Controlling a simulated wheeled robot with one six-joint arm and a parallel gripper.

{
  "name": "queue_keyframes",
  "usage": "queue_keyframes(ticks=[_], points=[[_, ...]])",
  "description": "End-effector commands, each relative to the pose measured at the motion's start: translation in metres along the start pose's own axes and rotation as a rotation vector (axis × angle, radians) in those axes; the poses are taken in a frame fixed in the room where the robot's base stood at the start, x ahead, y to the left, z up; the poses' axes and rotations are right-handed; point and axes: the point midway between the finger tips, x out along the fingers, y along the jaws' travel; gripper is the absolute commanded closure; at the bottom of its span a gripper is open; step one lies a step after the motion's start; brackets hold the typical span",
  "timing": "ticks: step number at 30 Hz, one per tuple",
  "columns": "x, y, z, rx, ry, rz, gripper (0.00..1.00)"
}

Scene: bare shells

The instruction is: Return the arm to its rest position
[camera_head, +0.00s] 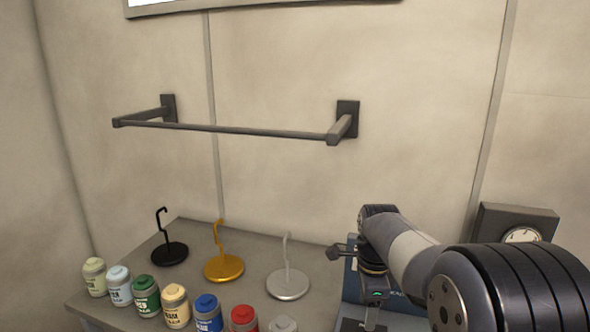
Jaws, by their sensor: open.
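My arm comes in from the lower right, its large dark joint near the camera. It reaches to the wrist above the right part of the counter. My gripper (371,317) hangs below the wrist, pointing down, small and partly lost against the blue thing behind it. It is open, and I see nothing held in it. The grey counter (190,235) lies below and to the left of the arm.
Black (170,254), gold (224,268) and silver (288,284) hook stands are on the counter. Several capped jars (146,297) line its front edge. A blue printed thing (398,305) is behind my gripper. A dark rail (230,131) is on the wall; a gauge box (515,222) is at right.

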Motion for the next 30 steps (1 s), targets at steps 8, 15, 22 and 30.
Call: queue_keyframes(ticks=[8, 15, 22, 30], points=[[0.057, 0.001, 0.0, -0.001, 0.0, 0.004, 0.41], [0.077, 0.0, 0.0, -0.107, 0.0, -0.002, 0.41], [0.077, 0.0, 0.0, -0.298, 0.0, -0.002, 0.41], [0.077, 0.0, 0.0, -0.52, 0.0, -0.002, 0.41]])
